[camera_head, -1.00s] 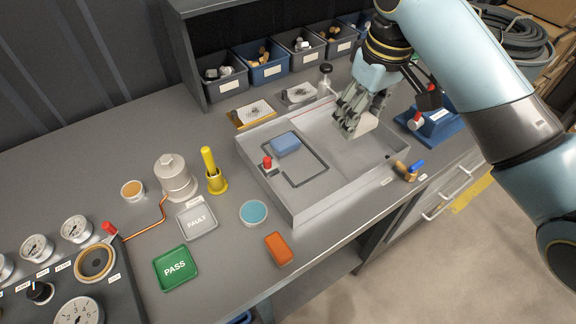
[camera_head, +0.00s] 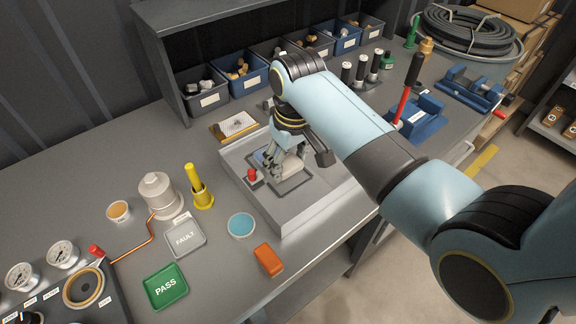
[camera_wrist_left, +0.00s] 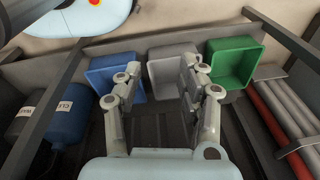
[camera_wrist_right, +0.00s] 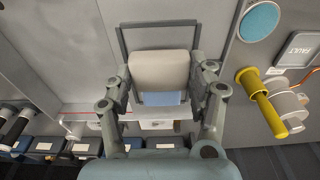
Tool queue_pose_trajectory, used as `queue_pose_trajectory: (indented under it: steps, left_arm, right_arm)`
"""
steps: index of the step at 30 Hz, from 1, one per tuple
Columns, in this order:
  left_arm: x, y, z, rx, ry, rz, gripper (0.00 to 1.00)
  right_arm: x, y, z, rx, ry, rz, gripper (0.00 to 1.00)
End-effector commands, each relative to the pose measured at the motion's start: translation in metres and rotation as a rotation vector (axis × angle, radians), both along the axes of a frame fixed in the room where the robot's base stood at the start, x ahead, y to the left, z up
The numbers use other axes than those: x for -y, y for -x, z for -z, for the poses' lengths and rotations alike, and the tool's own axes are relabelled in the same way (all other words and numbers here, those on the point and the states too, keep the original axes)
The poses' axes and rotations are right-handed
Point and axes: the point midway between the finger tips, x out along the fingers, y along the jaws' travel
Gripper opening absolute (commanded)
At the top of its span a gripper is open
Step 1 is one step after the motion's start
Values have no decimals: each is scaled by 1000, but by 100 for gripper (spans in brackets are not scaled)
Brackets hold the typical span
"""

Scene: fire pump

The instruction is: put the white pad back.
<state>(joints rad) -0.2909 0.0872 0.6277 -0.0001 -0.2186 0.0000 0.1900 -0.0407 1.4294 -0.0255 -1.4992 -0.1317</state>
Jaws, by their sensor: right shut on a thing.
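The white pad (camera_wrist_right: 160,70) is held between the two fingers of my right gripper (camera_wrist_right: 158,85); it shows off-white in the head view (camera_head: 291,168). My right gripper (camera_head: 283,162) is over the left part of the grey tray (camera_head: 283,216), above or at the dark square outline (camera_wrist_right: 122,45). The blue pad (camera_wrist_right: 160,98) lies partly hidden behind the white pad in the right wrist view. I cannot tell whether the white pad touches it or the tray. My left gripper (camera_wrist_left: 161,80) is open and empty, away from the bench, and out of the head view.
A red-topped peg (camera_head: 251,176) stands close to the right gripper's left. A yellow post (camera_head: 199,190), a blue disc (camera_head: 241,225) and an orange block (camera_head: 268,259) are left and front of the tray. Parts bins (camera_head: 203,92) line the back. Coloured bins (camera_wrist_left: 232,62) face my left gripper.

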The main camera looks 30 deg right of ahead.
Motion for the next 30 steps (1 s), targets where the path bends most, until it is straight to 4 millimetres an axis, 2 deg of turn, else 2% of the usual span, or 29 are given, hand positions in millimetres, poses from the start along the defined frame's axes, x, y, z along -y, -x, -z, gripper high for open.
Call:
queue_pose_trajectory:
  steps: [3,6,17,18,22,30]
  left_arm:
    - [5,6,-4,-9,6,-2,40]
    - [9,12,-4,-17,11,-4,40]
    - [9,15,-2,-22,11,-5,40]
    - [8,14,-3,-22,10,-4,40]
    - [6,14,-3,-21,8,-3,40]
    - [6,12,-3,-18,7,-3,40]
  right_arm:
    - [1,1,18,-3,0,0,22]
    - [1,1,26,-1,0,1,22]
    - [1,1,30,-1,0,1,22]
    - [1,1,30,-1,0,1,62]
    - [1,1,30,-1,-1,1,79]
    - [1,1,29,-1,-1,1,80]
